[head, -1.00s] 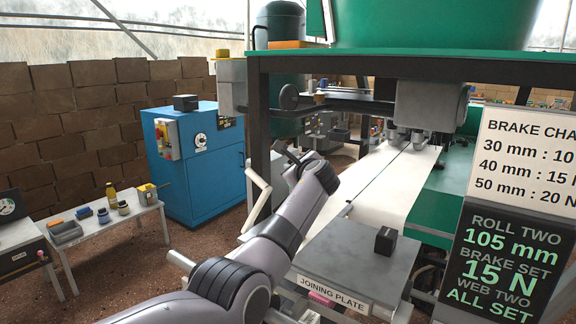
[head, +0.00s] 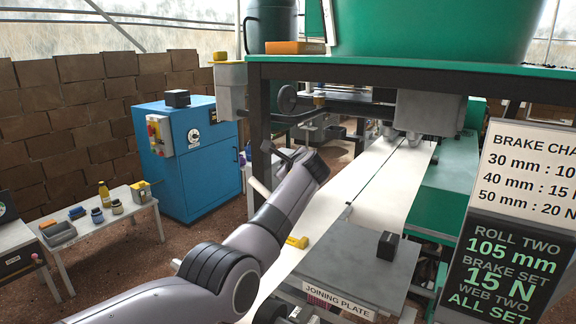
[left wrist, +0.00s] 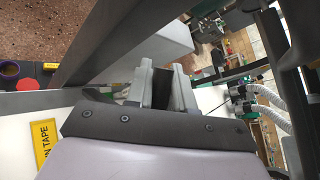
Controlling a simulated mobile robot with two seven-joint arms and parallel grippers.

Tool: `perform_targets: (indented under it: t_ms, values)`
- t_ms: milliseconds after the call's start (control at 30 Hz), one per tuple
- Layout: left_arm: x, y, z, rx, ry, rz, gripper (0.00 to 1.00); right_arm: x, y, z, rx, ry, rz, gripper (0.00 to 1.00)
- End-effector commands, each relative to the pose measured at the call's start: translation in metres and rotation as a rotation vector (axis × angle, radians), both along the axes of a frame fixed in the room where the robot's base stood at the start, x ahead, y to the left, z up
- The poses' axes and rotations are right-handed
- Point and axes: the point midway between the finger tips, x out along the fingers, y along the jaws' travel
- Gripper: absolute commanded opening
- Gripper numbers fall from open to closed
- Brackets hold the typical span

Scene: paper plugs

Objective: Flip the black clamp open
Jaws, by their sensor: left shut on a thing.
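My left gripper (left wrist: 161,86) is shut on a black piece (left wrist: 161,88), which shows between its pale fingers in the left wrist view. It looks like the black clamp, but its full shape is hidden by the fingers. In the head view my left gripper (head: 285,157) is at the near left side of the press, beside the white paper web and largely hidden behind my wrist. A pale bar (head: 260,187) sticks out just below it. My right gripper is not in view.
The grey joining plate (head: 345,262) carries a black block (head: 387,245). A yellow piece (head: 297,242) lies beside my left forearm. Dark frame posts (head: 257,125) stand close to my left gripper. A blue cabinet (head: 185,165) and a small table (head: 88,225) stand left.

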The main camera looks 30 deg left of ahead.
Motion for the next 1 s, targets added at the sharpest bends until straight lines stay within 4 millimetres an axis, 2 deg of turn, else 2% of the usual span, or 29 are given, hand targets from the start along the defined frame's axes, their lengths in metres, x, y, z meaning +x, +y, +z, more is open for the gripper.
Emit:
perform_targets:
  t_ms: [67, 100, 167, 667, 1000]
  values:
    - [0.001, 0.000, 0.003, -0.003, -0.008, -0.001, 0.00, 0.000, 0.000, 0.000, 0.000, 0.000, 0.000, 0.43]
    - [0.001, 0.000, 0.003, -0.003, -0.009, 0.000, 0.25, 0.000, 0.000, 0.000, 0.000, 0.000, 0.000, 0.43]
    - [0.001, 0.001, 0.003, -0.003, -0.009, 0.001, 0.43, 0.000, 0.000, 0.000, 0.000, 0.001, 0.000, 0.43]
    - [-0.003, -0.003, 0.003, -0.001, -0.005, 0.003, 0.43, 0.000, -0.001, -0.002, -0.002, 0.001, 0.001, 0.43]
    - [-0.022, -0.021, 0.011, -0.001, -0.006, 0.001, 0.43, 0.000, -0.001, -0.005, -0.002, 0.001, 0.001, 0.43]
